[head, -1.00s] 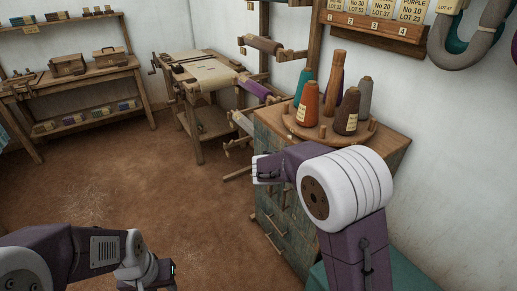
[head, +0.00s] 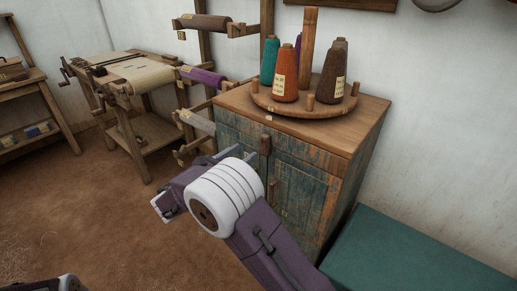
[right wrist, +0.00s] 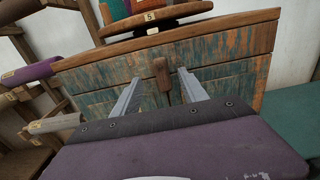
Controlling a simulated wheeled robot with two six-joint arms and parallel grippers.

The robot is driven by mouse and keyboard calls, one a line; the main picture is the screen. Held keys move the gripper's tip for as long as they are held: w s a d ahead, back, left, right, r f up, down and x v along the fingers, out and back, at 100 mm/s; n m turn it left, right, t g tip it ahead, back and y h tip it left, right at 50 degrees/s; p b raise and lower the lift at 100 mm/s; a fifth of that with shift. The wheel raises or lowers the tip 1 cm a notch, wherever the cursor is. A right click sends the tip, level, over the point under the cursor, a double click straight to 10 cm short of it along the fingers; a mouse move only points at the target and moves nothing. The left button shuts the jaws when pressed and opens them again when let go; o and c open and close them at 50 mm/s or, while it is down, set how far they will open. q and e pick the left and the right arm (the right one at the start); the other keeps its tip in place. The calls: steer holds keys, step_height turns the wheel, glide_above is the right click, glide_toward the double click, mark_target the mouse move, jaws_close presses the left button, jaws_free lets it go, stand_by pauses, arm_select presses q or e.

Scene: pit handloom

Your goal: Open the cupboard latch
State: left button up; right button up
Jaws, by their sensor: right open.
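The cupboard (head: 312,195) is a worn blue-green wooden cabinet with a plain wood top. Its latch (head: 265,144) is a small brown wooden bar standing upright at the upper middle of the front. In the right wrist view the latch (right wrist: 162,75) shows upright between and beyond my fingers. My right gripper (head: 241,155) is in front of the cupboard. Its two grey fingers are spread apart and empty in the right wrist view (right wrist: 160,90), either side of the latch in the picture. Whether they reach around it, I cannot tell. My left gripper is not clearly visible.
A round wooden stand (head: 300,106) with several thread cones is on the cupboard top. A green box (head: 410,255) stands to the right. A wooden rack with a purple roll (head: 203,77) is close on the left. Brown floor (head: 110,235) is open at left.

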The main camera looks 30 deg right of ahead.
mark_target(263, 139)
steer(key=b+x, duration=0.2)
steer(key=x, duration=0.6)
steer(key=shift+w+d+f+b, duration=0.1)
steer(key=shift+d+b, duration=0.05)
steer(key=shift+b, duration=0.2)
steer(key=shift+w+d, duration=0.15)
steer(key=shift+d, duration=0.2)
jaws_close()
